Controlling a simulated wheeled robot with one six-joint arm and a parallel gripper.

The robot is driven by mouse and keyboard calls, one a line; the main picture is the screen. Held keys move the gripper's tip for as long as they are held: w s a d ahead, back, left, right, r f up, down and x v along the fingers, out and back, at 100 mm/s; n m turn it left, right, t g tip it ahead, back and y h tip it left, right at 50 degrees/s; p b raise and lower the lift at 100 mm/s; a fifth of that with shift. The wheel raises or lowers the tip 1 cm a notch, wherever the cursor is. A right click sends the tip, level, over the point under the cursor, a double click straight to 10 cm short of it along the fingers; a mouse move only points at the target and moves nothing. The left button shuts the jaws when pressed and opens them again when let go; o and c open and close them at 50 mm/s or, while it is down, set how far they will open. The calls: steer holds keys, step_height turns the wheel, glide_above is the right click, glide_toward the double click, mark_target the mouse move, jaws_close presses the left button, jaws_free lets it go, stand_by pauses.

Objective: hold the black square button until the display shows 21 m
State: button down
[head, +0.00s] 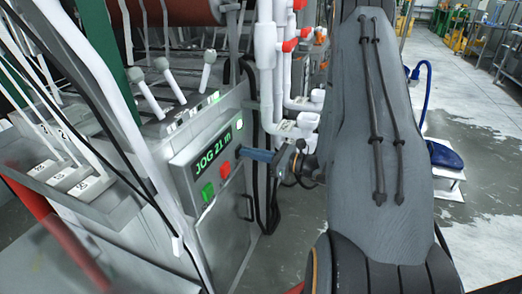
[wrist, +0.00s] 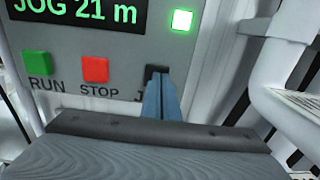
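The display (head: 214,150) on the grey machine panel reads "JOG 21 m" in green; it also shows in the wrist view (wrist: 75,12). The black square button (wrist: 155,71) is at the right of the button row, mostly covered by my fingertips. Its label below is hidden except for a "J". My gripper (wrist: 160,84) has its blue fingers together, with nothing between them, and their tips lie over the button. They look to be against it; how far it is pressed cannot be told. In the head view my gripper (head: 245,153) reaches the panel from the right.
The green RUN button (wrist: 37,64) and red STOP button (wrist: 95,69) sit left of the black one. A green lamp (wrist: 182,20) is lit above. White pipes (head: 266,70) stand close to the right of the panel. Levers (head: 207,68) rise above it.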

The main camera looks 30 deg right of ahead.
steer(key=shift+w+a+r, duration=0.15)
steer(key=shift+w+a, duration=0.05)
steer(key=shift+a, duration=0.05)
steer(key=b+v, duration=0.1)
steer(key=v, duration=1.3)
steer(key=shift+s+d, duration=0.2)
steer(key=shift+d, duration=0.1)
